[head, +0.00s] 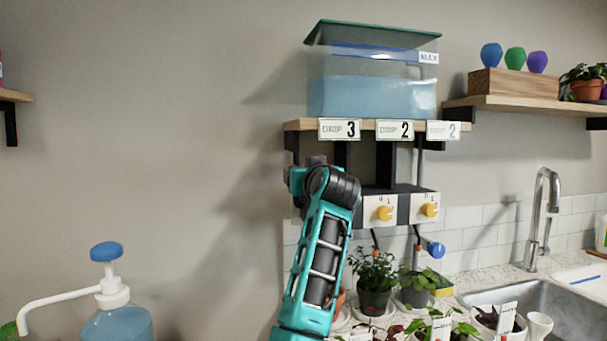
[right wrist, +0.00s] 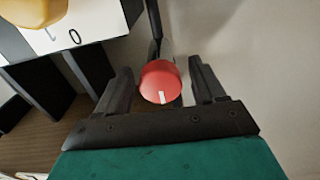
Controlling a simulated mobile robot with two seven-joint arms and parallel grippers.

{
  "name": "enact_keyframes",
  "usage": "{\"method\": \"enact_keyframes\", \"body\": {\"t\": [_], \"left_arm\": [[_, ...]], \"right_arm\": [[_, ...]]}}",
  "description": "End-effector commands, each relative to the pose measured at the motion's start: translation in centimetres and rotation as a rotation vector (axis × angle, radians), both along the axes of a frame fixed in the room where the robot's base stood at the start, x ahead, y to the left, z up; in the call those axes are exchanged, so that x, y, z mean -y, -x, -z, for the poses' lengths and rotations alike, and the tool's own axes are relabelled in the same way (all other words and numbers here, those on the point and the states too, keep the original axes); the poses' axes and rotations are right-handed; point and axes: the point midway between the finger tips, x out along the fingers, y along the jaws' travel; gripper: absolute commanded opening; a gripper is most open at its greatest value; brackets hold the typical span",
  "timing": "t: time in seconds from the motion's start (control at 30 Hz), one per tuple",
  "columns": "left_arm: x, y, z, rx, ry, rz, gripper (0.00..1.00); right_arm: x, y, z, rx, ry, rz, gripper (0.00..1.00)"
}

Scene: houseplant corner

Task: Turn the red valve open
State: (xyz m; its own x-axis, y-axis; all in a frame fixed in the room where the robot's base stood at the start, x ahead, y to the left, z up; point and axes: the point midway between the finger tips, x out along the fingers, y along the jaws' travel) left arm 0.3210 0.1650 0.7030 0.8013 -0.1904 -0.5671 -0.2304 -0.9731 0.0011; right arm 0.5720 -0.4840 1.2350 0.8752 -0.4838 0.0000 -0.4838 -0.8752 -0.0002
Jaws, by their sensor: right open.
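The red valve (right wrist: 160,84) is a round red knob with a white mark near its lower edge in the right wrist view. My right gripper (right wrist: 162,88) is open, with one dark finger on each side of the valve. I cannot tell whether the fingers touch it. In the head view my teal and black arm rises from the bottom centre to the left end of the dial panel. It hides the red valve and the gripper's fingertips there. My left gripper is not in view.
A yellow dial (head: 384,213) and another yellow dial (head: 429,210) sit right of my arm. A blue valve (head: 435,250) hangs below them. A water tank (head: 370,98) stands on the shelf above. Potted plants (head: 375,280) stand below.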

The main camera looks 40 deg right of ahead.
Motion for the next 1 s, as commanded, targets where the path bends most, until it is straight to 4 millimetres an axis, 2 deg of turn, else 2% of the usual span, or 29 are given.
{"method": "enact_keyframes", "body": {"t": [0.2,0.53,1.0], "left_arm": [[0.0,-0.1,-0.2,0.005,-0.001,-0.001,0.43],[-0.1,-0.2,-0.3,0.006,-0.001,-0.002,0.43],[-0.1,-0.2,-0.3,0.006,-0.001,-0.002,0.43]], "right_arm": [[0.8,-1.4,0.0,0.0,0.0,-0.001,0.69],[0.9,-1.6,0.0,0.001,0.0,0.0,0.69],[0.9,-1.6,0.0,0.0,0.0,0.0,0.25]]}}
